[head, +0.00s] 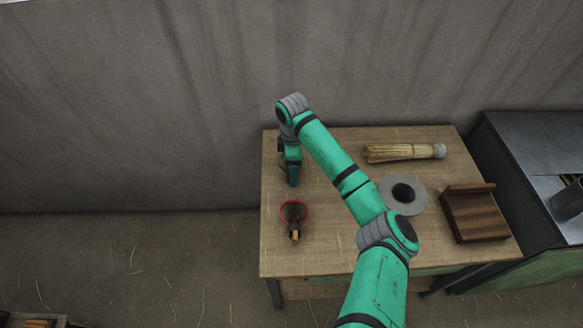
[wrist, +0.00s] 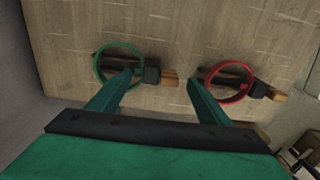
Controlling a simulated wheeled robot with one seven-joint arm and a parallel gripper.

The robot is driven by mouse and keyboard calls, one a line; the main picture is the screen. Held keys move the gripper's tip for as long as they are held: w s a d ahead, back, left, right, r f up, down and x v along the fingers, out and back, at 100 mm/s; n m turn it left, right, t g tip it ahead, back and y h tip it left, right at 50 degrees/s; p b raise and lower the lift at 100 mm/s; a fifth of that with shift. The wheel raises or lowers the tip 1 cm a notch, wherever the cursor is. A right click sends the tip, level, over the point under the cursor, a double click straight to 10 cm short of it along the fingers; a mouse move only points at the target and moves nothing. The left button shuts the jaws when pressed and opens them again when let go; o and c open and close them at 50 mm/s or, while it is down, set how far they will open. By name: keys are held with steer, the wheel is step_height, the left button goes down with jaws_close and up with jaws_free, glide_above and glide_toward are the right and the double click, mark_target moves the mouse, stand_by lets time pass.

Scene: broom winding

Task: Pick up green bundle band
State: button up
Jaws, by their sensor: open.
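The green bundle band (wrist: 98,72) is a thin ring on the wooden tabletop, left of centre in the wrist view. A dark tool with a black block (wrist: 152,72) and a wooden end lies at the ring and crosses it. My gripper (wrist: 160,78) is open and empty, pointing down above the table. In the wrist view its left finger overlaps the right part of the green ring; I cannot tell if they touch. In the head view my gripper (head: 291,176) is over the table's left end and mostly hides the green band.
A red ring (wrist: 246,90) with a similar dark tool lies to the right in the wrist view. On the table (head: 330,240) are also a straw bundle (head: 400,152), a grey disc (head: 414,200) and a brown wooden stand (head: 476,216). A wall is behind.

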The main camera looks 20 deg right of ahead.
steer(key=shift+w+f, duration=0.1)
steer(key=shift+f, duration=1.5)
steer(key=c, duration=1.2)
steer(key=shift+d, duration=0.15)
